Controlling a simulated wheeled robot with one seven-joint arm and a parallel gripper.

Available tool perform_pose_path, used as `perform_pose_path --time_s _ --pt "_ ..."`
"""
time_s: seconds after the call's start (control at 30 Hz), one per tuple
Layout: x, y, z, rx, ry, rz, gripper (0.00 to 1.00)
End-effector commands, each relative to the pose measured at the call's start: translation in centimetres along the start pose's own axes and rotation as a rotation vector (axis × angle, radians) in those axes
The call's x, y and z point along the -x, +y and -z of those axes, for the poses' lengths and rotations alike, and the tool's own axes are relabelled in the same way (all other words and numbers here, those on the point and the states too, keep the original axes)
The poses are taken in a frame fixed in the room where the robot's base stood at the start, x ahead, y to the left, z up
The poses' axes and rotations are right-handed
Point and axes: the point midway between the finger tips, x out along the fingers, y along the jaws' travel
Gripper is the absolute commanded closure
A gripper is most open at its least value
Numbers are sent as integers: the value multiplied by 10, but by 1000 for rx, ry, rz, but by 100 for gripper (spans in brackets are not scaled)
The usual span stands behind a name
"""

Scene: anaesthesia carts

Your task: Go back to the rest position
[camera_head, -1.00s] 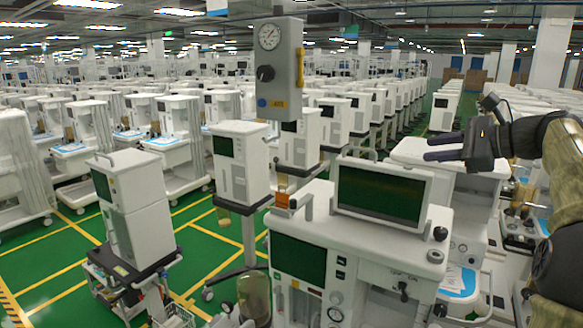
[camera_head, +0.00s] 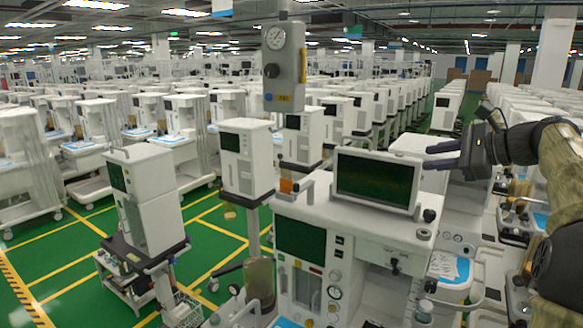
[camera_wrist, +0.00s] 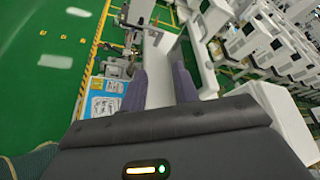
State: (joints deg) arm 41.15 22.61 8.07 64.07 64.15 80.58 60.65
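My gripper (camera_head: 427,156) is raised at the right of the head view, with its two dark fingers pointing left. The fingers are parallel with a clear gap between them, and nothing is held. In the wrist view my gripper (camera_wrist: 160,80) also shows both fingers apart, with only a white surface visible below and between them. The nearest anaesthesia machine (camera_head: 350,240), with a dark monitor (camera_head: 376,181) on top, stands in front, below and left of the gripper. I see no contact between the gripper and the machine.
A grey gauge box (camera_head: 284,66) stands on a post behind the machine. A smaller white cart (camera_head: 150,200) stands at the left on green floor with yellow lines. More carts crowd the right side near my arm. Open floor (camera_head: 75,265) lies at the lower left.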

Motion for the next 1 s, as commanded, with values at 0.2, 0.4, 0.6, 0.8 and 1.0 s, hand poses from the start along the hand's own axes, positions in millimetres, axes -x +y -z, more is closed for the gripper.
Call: perform_pose_path --time_s 0.2,0.4,0.6,0.8,1.0 --pt "-28 26 21 37 69 -45 69" --pt "-61 65 47 107 161 -118 69" --pt "-104 139 85 265 291 -267 69" --pt "-132 235 126 528 407 -483 69" --pt "-140 331 158 849 447 -717 69"
